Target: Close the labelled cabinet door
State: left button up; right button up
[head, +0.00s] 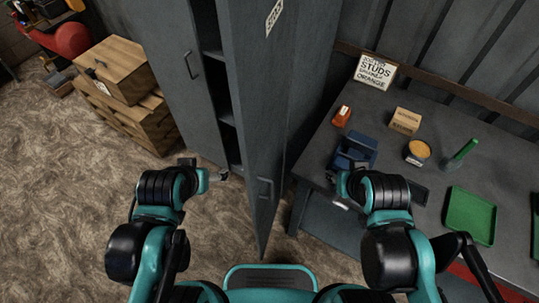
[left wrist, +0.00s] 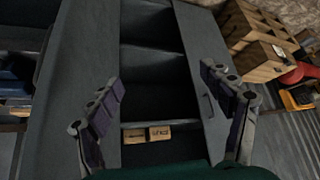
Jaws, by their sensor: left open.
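The tall grey cabinet shows its dark shelved interior (head: 222,85) between its two door panels. The labelled door (head: 255,110) stands open, swung out toward me, with a white label (head: 274,16) near its top and a handle (head: 265,188) low on its face. It also shows in the left wrist view as the grey panel (left wrist: 72,90) on the left. My left gripper (head: 222,175) is left of this door, in front of the opening; its fingers (left wrist: 160,78) are spread and empty. My right gripper (head: 341,187) is right of the door, by the workbench edge; its jaws are unclear.
The other cabinet panel (head: 178,75) has a handle and stands at the left. The workbench (head: 320,150) on the right holds a blue item (head: 353,152), a green tray (head: 470,214) and a sign (head: 375,71). Wooden crates (head: 115,72) stand left.

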aim_at(257, 36)
jog(key=k+l+u, duration=0.15)
jog(key=k+l, duration=0.15)
jog(key=l, duration=0.2)
jog(key=k+l+u, duration=0.1)
jog(key=k+l, duration=0.25)
jog(key=i+l, duration=0.05)
jog(key=l, duration=0.05)
